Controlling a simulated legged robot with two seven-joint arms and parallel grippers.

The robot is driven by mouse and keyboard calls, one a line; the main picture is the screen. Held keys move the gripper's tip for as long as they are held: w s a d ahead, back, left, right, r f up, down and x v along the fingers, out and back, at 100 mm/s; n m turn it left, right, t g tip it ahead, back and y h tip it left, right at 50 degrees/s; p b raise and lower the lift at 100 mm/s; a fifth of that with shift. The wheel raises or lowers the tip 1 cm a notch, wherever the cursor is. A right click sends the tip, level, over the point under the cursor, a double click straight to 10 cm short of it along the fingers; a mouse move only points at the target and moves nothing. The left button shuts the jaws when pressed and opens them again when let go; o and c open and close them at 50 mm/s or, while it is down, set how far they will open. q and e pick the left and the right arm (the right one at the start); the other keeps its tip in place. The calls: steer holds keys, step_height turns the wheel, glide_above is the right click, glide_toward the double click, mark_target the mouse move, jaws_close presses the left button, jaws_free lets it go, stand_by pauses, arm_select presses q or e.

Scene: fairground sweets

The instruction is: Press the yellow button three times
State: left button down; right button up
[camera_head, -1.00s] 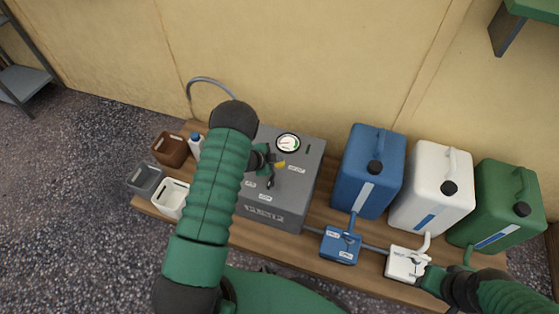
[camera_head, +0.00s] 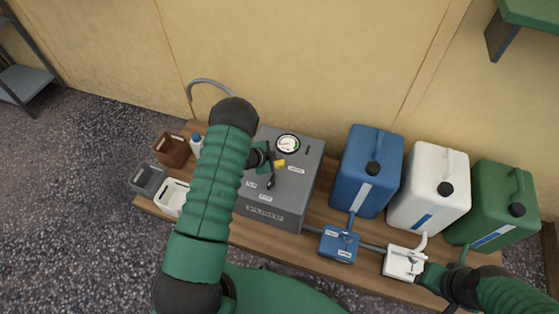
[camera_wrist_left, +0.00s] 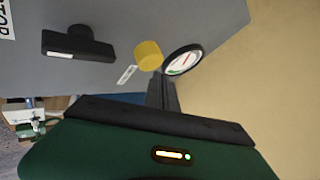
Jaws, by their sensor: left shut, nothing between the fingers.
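The yellow button (camera_head: 280,163) sits on the top face of the grey machine (camera_head: 290,190), between a round dial and a black switch. In the left wrist view the yellow button (camera_wrist_left: 149,54) shows as a short yellow cylinder, clear of cover on its front. My left gripper (camera_head: 269,156) is shut and empty, just left of the button in the head view. In the left wrist view its dark fingers (camera_wrist_left: 162,92) end close to the button, seemingly apart from it. My right gripper (camera_head: 424,274) is beside the white box at the lower right; its fingers are too small to read.
A dial (camera_head: 287,143) and a black switch (camera_head: 271,181) flank the button. Blue (camera_head: 368,170), white (camera_head: 430,190) and green (camera_head: 495,205) canisters stand to the right. A blue box (camera_head: 339,245) and white box (camera_head: 402,262) are in front. Small bins (camera_head: 172,196) stand left.

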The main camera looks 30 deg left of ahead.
arm_select(q)
steer(key=shift+f, duration=0.35)
steer(key=shift+f+b, duration=0.8)
steer(key=shift+f, duration=0.05)
stand_by(1.0)
steer(key=shift+r, duration=0.1)
steer(key=shift+r+p, duration=1.15)
